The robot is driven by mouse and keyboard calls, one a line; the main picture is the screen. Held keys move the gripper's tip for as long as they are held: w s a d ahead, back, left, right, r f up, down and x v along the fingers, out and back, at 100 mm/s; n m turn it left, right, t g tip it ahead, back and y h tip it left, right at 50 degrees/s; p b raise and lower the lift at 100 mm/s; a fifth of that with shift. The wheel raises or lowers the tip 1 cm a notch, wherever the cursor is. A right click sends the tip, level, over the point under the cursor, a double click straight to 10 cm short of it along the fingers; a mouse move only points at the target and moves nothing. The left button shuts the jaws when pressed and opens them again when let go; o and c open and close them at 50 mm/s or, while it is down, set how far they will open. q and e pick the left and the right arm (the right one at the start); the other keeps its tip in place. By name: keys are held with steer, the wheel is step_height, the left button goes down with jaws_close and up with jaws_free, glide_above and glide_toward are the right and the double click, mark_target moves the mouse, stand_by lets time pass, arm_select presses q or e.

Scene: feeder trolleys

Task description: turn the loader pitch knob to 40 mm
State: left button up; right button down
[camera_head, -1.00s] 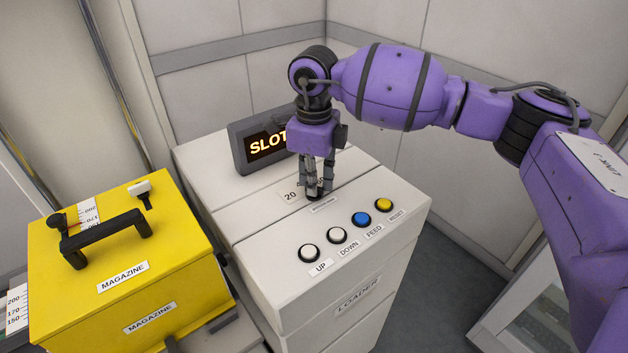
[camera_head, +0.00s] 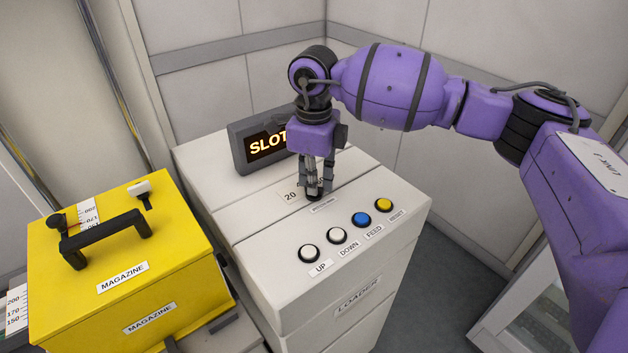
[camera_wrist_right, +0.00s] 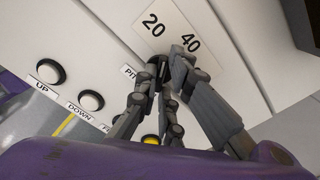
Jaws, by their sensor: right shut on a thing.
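The pitch knob (camera_head: 314,198) is a small dark knob on top of the white loader (camera_head: 250,225), mostly hidden by my fingers. My right gripper (camera_head: 316,188) points down and is shut on the knob. In the right wrist view my gripper (camera_wrist_right: 165,88) closes around the dark knob, and a scale plate (camera_wrist_right: 172,32) shows the marks 20 and 40. The scale plate (camera_head: 289,195) is partly covered by my fingers in the head view. The knob's pointer is hidden, so its setting cannot be read. My left gripper is not in view.
Buttons UP (camera_head: 309,253), DOWN (camera_head: 337,236), FEED (camera_head: 361,219) and RESET (camera_head: 385,204) line the loader's front edge. A lit display (camera_head: 262,145) reading "SLOT", partly hidden, stands behind my gripper. A yellow magazine (camera_head: 125,265) with a black handle stands at left.

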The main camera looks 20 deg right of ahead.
stand_by(0.3)
steer(key=c, duration=1.9)
jaws_free()
steer(key=shift+s, duration=0.1)
step_height(320, 180, up, 12)
steer(key=shift+r, duration=0.1)
